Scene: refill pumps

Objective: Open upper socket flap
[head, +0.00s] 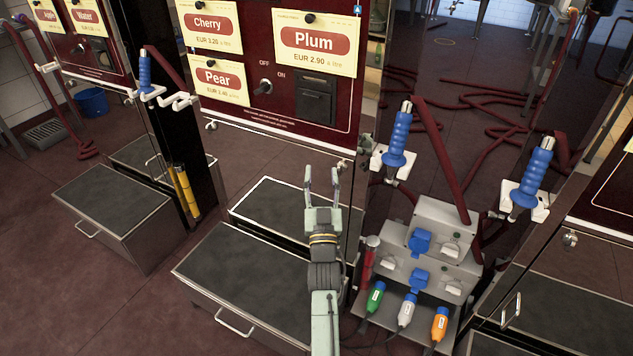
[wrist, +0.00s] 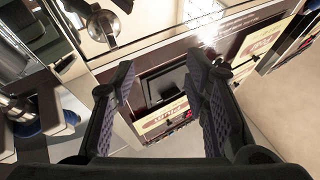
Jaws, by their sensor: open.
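The upper socket flap (head: 420,241) is blue and sits on the front of the upper grey socket box (head: 445,215), at the lower right of the head view. It looks shut. A second blue flap (head: 419,277) is on the lower grey box below it. My gripper (head: 322,180) is open and empty, up and to the left of the boxes, in front of the pump cabinet. In the wrist view my gripper (wrist: 160,85) has its two dark fingers spread with nothing between them. I cannot make out the socket flaps in the wrist view.
Green (head: 375,297), white (head: 407,310) and orange (head: 440,323) plugs stand below the boxes. Blue-handled nozzles (head: 398,140) hang above on white holders, with a red hose (head: 442,160) beside the upper box. A drawer-like step (head: 250,285) stands left of my arm.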

